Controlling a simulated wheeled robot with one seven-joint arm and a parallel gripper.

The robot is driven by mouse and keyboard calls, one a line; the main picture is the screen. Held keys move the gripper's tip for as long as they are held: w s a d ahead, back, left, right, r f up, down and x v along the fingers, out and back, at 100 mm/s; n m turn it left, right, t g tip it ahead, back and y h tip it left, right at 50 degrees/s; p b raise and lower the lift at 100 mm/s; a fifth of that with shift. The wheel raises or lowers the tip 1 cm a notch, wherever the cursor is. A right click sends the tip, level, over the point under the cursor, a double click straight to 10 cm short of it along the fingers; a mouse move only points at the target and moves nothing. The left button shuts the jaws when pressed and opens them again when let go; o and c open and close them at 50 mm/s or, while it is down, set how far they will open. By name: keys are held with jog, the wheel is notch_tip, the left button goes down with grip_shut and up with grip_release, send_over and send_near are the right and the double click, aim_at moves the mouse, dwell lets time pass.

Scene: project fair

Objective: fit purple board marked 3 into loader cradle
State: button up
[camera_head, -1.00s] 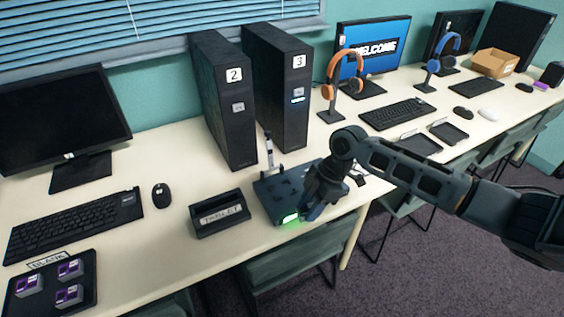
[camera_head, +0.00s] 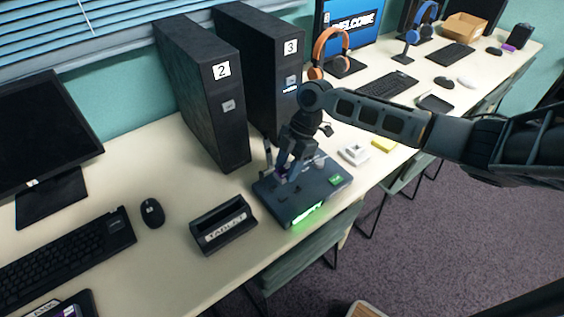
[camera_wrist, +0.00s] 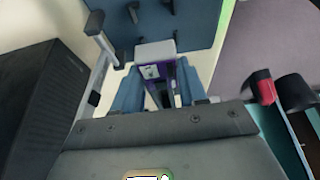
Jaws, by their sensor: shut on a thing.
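The loader (camera_head: 325,190) is a flat dark blue-grey device on the table with a green lit strip on its front edge. It also shows at the top of the wrist view (camera_wrist: 190,22). My gripper (camera_head: 285,172) is over the loader's left part, close to its upright post. In the wrist view, my gripper (camera_wrist: 160,92) is shut on a small purple board (camera_wrist: 168,72) with a pale grey block at its end. In the head view only a speck of purple shows at the fingertips. The marking cannot be read, and whether the board touches the cradle cannot be told.
Black towers marked 2 (camera_head: 205,95) and 3 (camera_head: 262,70) stand behind the loader. A holder labelled TABLET (camera_head: 222,228) is left of it. A small white item (camera_head: 354,153) and a yellow one (camera_head: 384,145) lie to its right.

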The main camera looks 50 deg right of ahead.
aim_at(287, 189)
jog(key=shift+f, duration=1.2)
jog(key=shift+f+b, duration=0.65)
jog(key=shift+f, duration=0.45)
jog(key=shift+f+b, duration=0.75)
jog(key=shift+f, duration=0.05)
dwell(0.6)
jog(key=o, duration=1.1)
jog(key=shift+o, duration=0.2)
jog(key=shift+r+p, duration=1.05)
jog(key=shift+r, duration=0.3)
jog(key=shift+r+p, duration=0.35)
jog(key=shift+r, duration=1.85)
